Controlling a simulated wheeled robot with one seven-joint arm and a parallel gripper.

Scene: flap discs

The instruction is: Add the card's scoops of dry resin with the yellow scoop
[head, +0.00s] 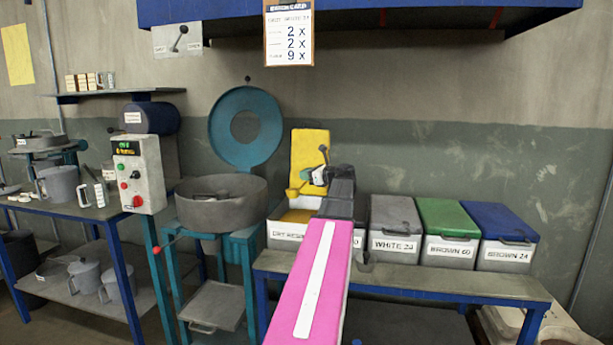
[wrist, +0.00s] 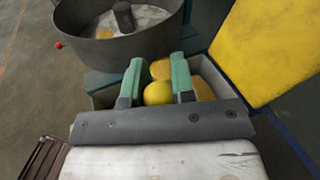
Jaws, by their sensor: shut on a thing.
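The yellow scoop (head: 292,192) shows just left of my gripper (head: 310,176), over the open dry resin bin (head: 287,231). In the wrist view, the teal fingers of my gripper (wrist: 157,76) are shut on the scoop (wrist: 158,93), whose rounded yellow part lies between them. Orange-yellow material (wrist: 203,90) shows in the bin beyond the fingers. Whether the scoop is filled is unclear. The card (head: 289,33) hangs above, with 2 x, 2 x and 9 x legible; its smaller words are blurred. The grey pan (head: 221,200) stands left of the bin, its teal lid (head: 246,127) raised.
The bin's yellow lid (head: 310,150) stands open behind it. Closed grey (head: 394,225), green (head: 448,230) and blue-lidded (head: 505,235) bins stand to the right on the bench (head: 455,284). A control box (head: 139,173) stands left of the pan. Pale material (wrist: 150,20) lies in the pan.

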